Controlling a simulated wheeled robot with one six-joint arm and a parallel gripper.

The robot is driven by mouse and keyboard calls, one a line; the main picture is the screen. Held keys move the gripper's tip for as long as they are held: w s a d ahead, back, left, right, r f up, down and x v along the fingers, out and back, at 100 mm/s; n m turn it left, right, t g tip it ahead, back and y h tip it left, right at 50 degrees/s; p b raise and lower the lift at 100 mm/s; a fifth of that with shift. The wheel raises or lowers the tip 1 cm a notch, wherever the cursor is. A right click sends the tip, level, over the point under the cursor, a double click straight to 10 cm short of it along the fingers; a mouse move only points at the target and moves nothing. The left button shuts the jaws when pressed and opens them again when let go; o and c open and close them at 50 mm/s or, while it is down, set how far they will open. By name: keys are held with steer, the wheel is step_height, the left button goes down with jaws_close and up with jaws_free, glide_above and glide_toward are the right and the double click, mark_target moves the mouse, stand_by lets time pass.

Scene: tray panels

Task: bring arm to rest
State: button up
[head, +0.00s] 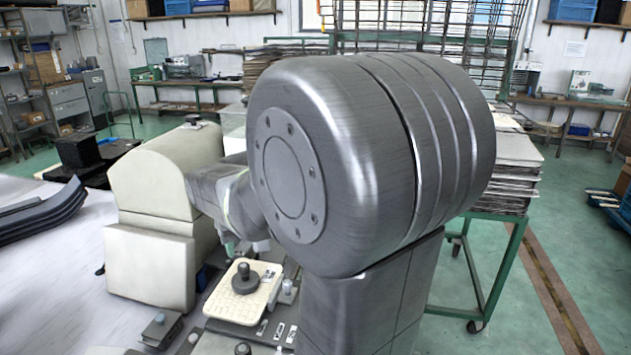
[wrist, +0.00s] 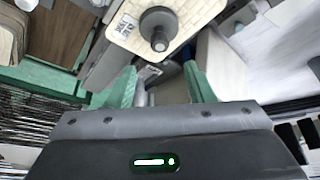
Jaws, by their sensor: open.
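My gripper (wrist: 160,72) shows in the wrist view with its two green fingers spread apart and nothing between them. Beyond the fingertips is a cream tray panel (wrist: 207,10) with a dark round knob (wrist: 159,28) standing on it, apart from the fingers. In the head view the cream panel (head: 238,308) lies low, left of my large grey arm joint, with the dark knob (head: 244,277) on it. My arm hides much of the middle of the head view, and only a small green part of the gripper shows above the panel.
A cream rounded housing (head: 150,265) stands left of the panel. Small fittings (head: 279,331) sit in front of the panel. A green cart (head: 480,265) with stacked sheets (head: 510,180) is at the right. Open green floor (head: 570,240) lies further right.

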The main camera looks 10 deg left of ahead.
mark_target(244, 266)
steer(key=x, duration=1.1)
step_height(244, 266, up, 2)
steer(key=shift+r, duration=0.45)
